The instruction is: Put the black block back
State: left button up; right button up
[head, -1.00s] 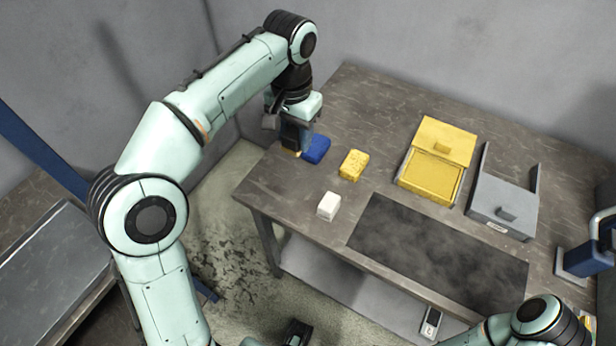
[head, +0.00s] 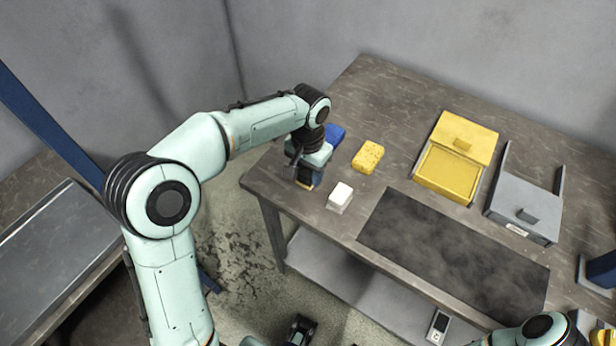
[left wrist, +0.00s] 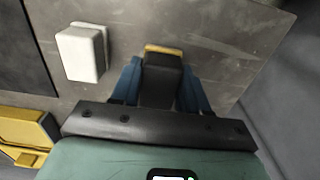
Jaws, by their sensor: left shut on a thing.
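My left gripper (head: 305,183) points down over the left front part of the table, left of the white block. It is shut on the black block. In the left wrist view the black block (left wrist: 161,76) sits between the blue fingers of my left gripper (left wrist: 160,88), with a yellow-tan strip at its far end. In the head view the block is mostly hidden by the gripper and wrist. I cannot tell whether it touches the table. My right gripper is out of view; only part of that arm shows at the lower right.
On the table (head: 300,208) are a white block (head: 339,196), a yellow sponge (head: 367,156) and a blue block (head: 334,134). A dark mat (head: 455,250) lies along the front. A yellow box (head: 446,175) and a grey drawer unit (head: 523,212) stand to the right.

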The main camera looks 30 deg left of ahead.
aim_at(308, 171)
pick_arm(q)
jog(key=shift+f, duration=1.15)
jog(key=shift+f, duration=0.1)
jog(key=o, duration=1)
notch_tip(308, 171, up, 12)
jog(key=shift+r+p, duration=0.15)
jog(key=shift+p, duration=0.9)
